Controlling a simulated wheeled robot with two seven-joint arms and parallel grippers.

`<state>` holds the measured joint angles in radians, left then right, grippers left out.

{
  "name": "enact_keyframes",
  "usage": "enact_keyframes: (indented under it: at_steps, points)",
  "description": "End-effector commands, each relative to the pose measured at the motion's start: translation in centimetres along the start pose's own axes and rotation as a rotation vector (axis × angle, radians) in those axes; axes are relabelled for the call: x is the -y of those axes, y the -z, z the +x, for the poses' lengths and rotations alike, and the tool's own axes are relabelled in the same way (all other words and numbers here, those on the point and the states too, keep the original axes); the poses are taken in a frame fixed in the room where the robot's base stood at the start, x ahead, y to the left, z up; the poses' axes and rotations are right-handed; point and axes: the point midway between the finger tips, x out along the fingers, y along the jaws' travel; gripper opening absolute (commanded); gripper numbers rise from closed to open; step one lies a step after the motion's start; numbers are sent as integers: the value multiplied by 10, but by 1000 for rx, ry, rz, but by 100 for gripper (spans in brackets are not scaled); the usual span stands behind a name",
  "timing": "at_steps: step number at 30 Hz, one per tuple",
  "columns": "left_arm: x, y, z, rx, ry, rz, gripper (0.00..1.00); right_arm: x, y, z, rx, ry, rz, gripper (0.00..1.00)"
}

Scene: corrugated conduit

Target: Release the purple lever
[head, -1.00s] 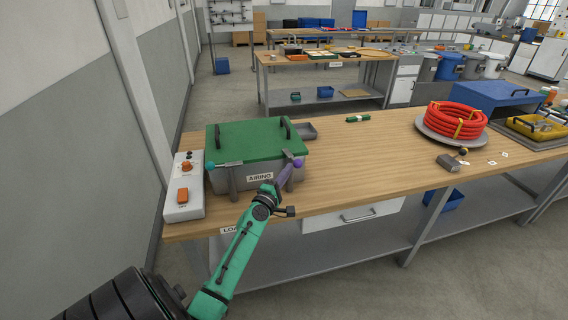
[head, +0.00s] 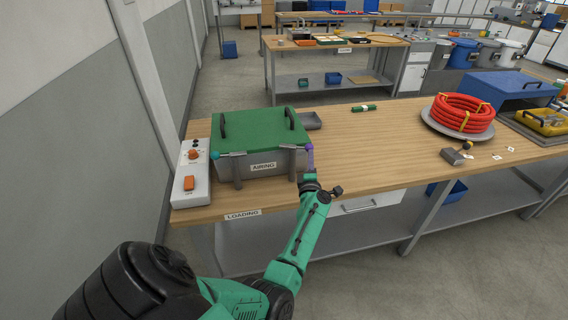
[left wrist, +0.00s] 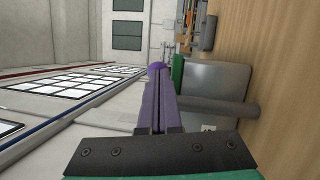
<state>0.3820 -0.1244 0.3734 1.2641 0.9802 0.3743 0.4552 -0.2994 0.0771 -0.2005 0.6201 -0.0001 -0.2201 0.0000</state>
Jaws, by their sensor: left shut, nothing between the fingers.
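The purple lever's round knob (head: 309,147) is at the right front corner of the grey box (head: 270,164) with the green lid (head: 255,130). It also shows in the left wrist view (left wrist: 157,67), just beyond the fingertips. My left gripper (head: 309,160) points up at the knob from in front and below. Its purple-grey fingers are shut together and empty, as the left wrist view (left wrist: 157,84) shows. The tips touch or nearly touch the knob; I cannot tell which. A teal-knobbed lever (head: 214,155) is at the box's left front. My right gripper is out of view.
A control box (head: 192,170) with orange controls stands left of the grey box. A red hose coil (head: 462,112), a hammer-like tool (head: 453,156) and a green item (head: 363,108) lie on the wooden bench (head: 375,150). The bench between box and coil is mostly clear.

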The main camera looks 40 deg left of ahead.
Motion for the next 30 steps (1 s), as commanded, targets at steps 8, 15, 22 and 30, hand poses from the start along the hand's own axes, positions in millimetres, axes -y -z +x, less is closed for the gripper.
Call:
enact_keyframes:
  at_steps: [8,15,22,30]
  points:
    - [6,-10,16,0,0,-1,0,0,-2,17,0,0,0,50]
    - [7,-14,26,0,0,-1,0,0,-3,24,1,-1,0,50]
    - [7,-16,31,0,0,0,0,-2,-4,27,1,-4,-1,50]
    - [6,-16,32,0,0,0,0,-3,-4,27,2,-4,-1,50]
